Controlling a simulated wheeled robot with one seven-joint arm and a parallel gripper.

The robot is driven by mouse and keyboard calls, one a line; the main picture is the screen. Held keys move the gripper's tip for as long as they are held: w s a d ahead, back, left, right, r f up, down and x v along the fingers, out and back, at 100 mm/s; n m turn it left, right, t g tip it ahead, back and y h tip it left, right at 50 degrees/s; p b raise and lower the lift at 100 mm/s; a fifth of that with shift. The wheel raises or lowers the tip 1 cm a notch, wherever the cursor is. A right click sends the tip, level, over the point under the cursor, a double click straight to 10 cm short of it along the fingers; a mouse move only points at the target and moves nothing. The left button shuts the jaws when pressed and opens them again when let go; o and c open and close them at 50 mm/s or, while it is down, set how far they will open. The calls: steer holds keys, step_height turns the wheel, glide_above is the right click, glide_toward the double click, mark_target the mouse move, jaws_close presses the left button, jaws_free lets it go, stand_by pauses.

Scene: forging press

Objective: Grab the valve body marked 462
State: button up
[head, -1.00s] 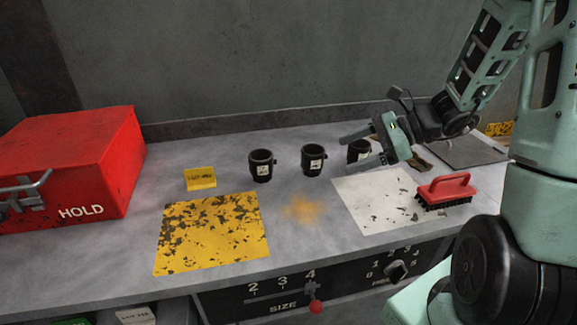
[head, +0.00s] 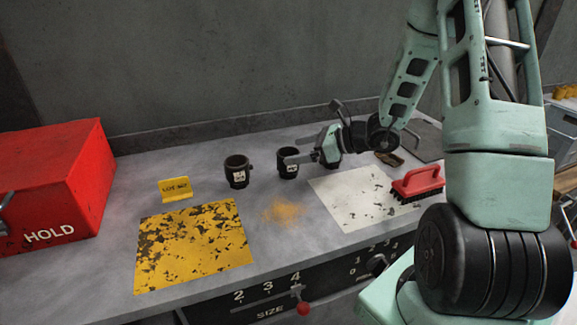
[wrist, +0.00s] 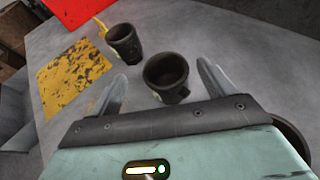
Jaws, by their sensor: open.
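The left one (head: 237,173) also shows in the wrist view (wrist: 122,42). The middle one (head: 288,167) has my gripper (head: 304,153) just to its right, with a finger across part of its label. In the wrist view the middle one (wrist: 166,76) sits between the tips of my open, empty gripper (wrist: 162,74), its handle toward me.
A yellow lot card (head: 174,189) stands behind a worn yellow mat (head: 190,250). A red HOLD box (head: 60,185) is at the left. A worn white mat (head: 350,200) and a red-handled brush (head: 417,184) lie at the right. An orange powder patch (head: 284,211) marks the bench.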

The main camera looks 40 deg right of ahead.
mark_target(282, 153)
steer(key=x, duration=0.5)
steer(key=shift+w+f+p, duration=0.3)
steer(key=shift+f+p, duration=0.05)
steer(key=shift+p, duration=0.05)
steer(key=c, duration=1.3)
